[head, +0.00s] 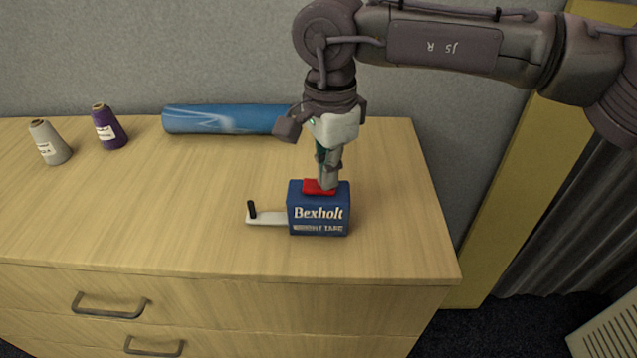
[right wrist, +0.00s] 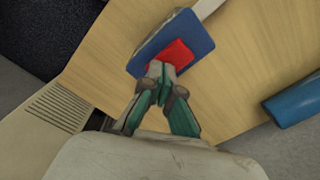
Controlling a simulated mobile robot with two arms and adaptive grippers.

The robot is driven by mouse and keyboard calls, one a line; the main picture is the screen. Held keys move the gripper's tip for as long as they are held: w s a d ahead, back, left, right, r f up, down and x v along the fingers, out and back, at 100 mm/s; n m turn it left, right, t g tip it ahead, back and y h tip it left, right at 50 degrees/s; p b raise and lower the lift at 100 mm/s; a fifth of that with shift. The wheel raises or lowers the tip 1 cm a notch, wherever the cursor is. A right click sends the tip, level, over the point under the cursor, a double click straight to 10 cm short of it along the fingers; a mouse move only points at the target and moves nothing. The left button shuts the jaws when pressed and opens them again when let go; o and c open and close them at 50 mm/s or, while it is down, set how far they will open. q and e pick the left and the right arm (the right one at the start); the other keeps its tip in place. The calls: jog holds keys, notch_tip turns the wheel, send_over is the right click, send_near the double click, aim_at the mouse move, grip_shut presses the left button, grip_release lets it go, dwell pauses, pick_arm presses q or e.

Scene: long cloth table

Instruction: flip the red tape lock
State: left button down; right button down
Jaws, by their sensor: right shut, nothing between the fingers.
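The blue Bexholt tape box (head: 320,222) stands upright on the wooden top, with a pale crank arm (head: 268,217) and black knob sticking out to its left. The red tape lock (head: 313,187) lies on the box's top. My right gripper (head: 328,187) points down from above, shut and empty, its fingertips at the red lock. In the right wrist view the fingertips (right wrist: 160,67) overlap the edge of the red lock (right wrist: 177,54) on the blue box (right wrist: 150,42). Whether they touch it is hard to tell. My left gripper is not in view.
A blue roll (head: 222,119) lies at the back, behind the box. A grey thread cone (head: 48,142) and a purple thread cone (head: 108,127) stand at the back left. The cabinet top (head: 150,220) is clear at the front left, and its right edge is near the box.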

jog(key=shift+a+r+p, duration=0.1)
jog(key=shift+r+p, duration=0.45)
jog(key=shift+r, duration=0.1)
jog(key=shift+r+p, duration=1.6)
jog(key=shift+r, duration=1.15)
